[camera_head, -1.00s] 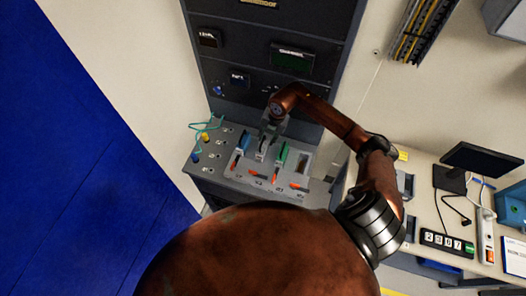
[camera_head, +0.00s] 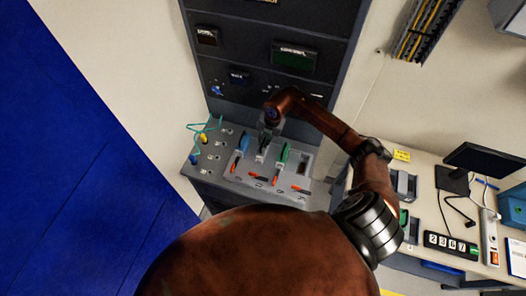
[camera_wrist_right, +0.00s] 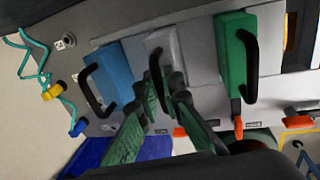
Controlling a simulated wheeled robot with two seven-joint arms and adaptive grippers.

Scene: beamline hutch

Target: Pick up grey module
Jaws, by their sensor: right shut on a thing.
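The grey module (camera_wrist_right: 166,42) stands in a panel with slots, between a blue module and a green one, and has a dark loop handle on its front. In the head view it is a small pale block (camera_head: 261,156), partly covered by my gripper. My right gripper (camera_wrist_right: 166,84) is shut on the grey module's handle, with its fingertips on either side of it. In the head view the right gripper (camera_head: 265,140) comes down over the module from above. The module still sits in its slot. My left gripper is not in view.
The blue module (camera_wrist_right: 117,70) is close on the left and the green module (camera_wrist_right: 233,55) close on the right. An empty slot (camera_head: 302,164) lies further right. Red-orange levers (camera_wrist_right: 300,122) line the panel front. A teal cable (camera_wrist_right: 35,60) hangs at left.

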